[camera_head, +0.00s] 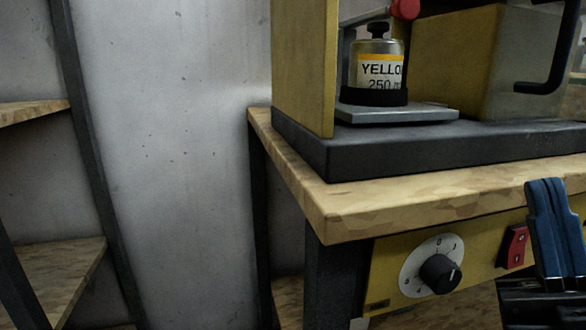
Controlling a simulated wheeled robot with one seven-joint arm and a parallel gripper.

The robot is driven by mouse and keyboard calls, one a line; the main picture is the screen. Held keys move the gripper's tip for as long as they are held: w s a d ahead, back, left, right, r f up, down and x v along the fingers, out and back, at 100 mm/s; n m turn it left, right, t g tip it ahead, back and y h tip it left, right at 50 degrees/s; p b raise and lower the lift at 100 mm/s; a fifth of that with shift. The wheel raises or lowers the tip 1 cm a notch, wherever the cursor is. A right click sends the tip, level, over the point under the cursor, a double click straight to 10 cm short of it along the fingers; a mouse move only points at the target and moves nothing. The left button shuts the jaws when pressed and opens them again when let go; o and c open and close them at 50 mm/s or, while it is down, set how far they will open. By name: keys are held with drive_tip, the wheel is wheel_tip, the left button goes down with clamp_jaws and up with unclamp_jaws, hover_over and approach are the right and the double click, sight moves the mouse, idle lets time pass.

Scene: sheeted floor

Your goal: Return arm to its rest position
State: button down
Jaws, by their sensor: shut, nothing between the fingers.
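My gripper (549,192) shows at the lower right edge, with blue fingers pointing up above a black body. It is shut and holds nothing. It is in front of the yellow control panel under the workbench top. The right part of the gripper and most of my arm are outside the picture.
A wooden workbench (420,204) carries a dark-based machine (400,153) with a can labelled YELLOW (380,68) on its plate. A black dial (440,273) and a red switch (515,247) are on the panel below. A wooden shelf (60,272) stands left; bare wall lies between.

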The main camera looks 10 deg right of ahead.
drive_tip(key=s+a+f+m+g+h, duration=0.2)
drive_tip(key=s+f+m+g, duration=0.5)
drive_tip(key=s+f, duration=0.55)
drive_tip(key=s+a+f+m+g+h, duration=0.2)
drive_tip(key=s+f+m+g, duration=0.2)
drive_tip(key=s+f+g, duration=0.8)
drive_tip(key=w+r+t+p, duration=0.3)
drive_tip(key=r+t+p, duration=0.1)
drive_tip(key=r+p, duration=2)
drive_tip(key=p, duration=0.4)
drive_tip(key=shift+d, duration=0.2)
